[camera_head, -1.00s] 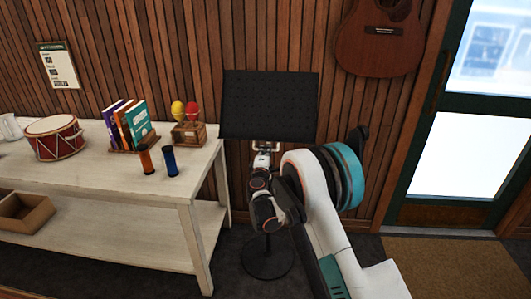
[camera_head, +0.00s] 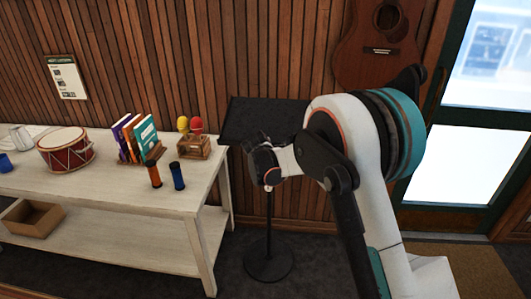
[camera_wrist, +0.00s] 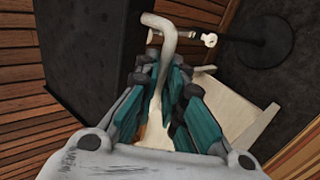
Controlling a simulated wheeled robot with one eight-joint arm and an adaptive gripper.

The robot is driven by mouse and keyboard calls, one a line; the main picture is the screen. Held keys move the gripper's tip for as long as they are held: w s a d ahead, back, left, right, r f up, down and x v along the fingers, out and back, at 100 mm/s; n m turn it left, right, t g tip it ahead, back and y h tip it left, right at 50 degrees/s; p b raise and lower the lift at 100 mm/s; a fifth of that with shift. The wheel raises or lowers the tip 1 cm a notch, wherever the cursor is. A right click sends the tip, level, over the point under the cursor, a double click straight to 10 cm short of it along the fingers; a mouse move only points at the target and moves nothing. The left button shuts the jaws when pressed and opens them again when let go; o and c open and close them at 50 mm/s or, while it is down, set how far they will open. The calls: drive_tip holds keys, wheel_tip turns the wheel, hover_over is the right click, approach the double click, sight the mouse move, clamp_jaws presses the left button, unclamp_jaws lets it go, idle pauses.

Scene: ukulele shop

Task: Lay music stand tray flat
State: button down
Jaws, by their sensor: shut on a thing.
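The music stand's black perforated tray (camera_head: 262,118) is in the middle of the head view, tilted back and partly hidden by my arm. Its dark surface fills the upper left of the wrist view (camera_wrist: 88,50). The thin pole (camera_head: 269,210) stands on a round black base (camera_head: 268,261). My gripper (camera_wrist: 168,82) is shut on a pale, hooked handle (camera_wrist: 171,45), which runs down between its teal-padded fingers. In the head view my gripper is at the tray's lower front, its fingertips hard to make out.
A pale table (camera_head: 190,195) stands close to the left of the stand, with a drum (camera_head: 66,150), books (camera_head: 137,138), maracas (camera_head: 190,132) and two small shakers. A guitar (camera_head: 381,40) hangs on the slatted wall behind. Dark floor is open around the base.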

wheel_tip(320, 180, up, 7)
drive_tip(key=g+p, duration=0.2)
drive_tip(key=p, duration=0.1)
drive_tip(key=shift+w+p, duration=0.15)
drive_tip(key=shift+p, duration=0.25)
drive_tip(key=shift+w+r, duration=0.1)
drive_tip(key=shift+r, duration=0.05)
drive_tip(key=c, duration=1.7)
unclamp_jaws()
drive_tip(key=shift+g, duration=0.3)
drive_tip(key=v, duration=1.2)
drive_tip(key=shift+d, duration=0.1)
